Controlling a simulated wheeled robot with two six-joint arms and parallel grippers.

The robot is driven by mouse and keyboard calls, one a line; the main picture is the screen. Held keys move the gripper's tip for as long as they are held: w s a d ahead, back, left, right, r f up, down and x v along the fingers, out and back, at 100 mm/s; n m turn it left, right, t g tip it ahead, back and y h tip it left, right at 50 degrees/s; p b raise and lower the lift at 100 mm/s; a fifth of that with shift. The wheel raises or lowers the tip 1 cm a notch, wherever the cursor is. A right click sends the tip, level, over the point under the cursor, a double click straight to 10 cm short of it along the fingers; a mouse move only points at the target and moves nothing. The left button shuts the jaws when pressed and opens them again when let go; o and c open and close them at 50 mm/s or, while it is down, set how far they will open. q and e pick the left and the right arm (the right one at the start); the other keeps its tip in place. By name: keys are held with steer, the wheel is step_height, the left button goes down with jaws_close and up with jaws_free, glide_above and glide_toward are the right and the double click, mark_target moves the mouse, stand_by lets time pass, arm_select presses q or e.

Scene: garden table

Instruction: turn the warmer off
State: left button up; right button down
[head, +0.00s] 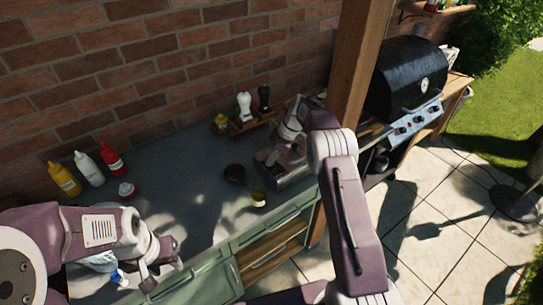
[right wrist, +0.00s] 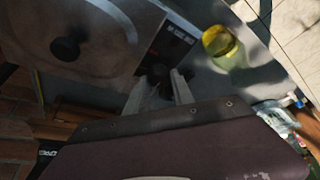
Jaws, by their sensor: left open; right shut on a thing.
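The warmer (head: 292,180) is a grey metal box on the counter, partly hidden by my right arm in the head view. In the right wrist view, the warmer's lid (right wrist: 98,25) has a black handle. Its dark control panel (right wrist: 172,45) carries a small dark knob (right wrist: 158,73). My right gripper (right wrist: 161,88) is shut on this knob, with a finger on each side; the knob's setting cannot be read. My left gripper (head: 170,262) is open and empty above the counter's front left edge, far from the warmer.
Yellow, white and red bottles (head: 88,168) stand at the left. A wooden post (head: 358,65) and a grill (head: 407,80) are right of the warmer. The counter's middle is clear.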

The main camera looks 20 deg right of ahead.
steer(key=shift+w+d+r, duration=0.1)
steer(key=shift+r, duration=0.05)
steer(key=c, duration=1.1)
jaws_free()
steer(key=shift+d, duration=0.1)
steer(key=b+v, duration=0.1)
steer(key=v, duration=0.8)
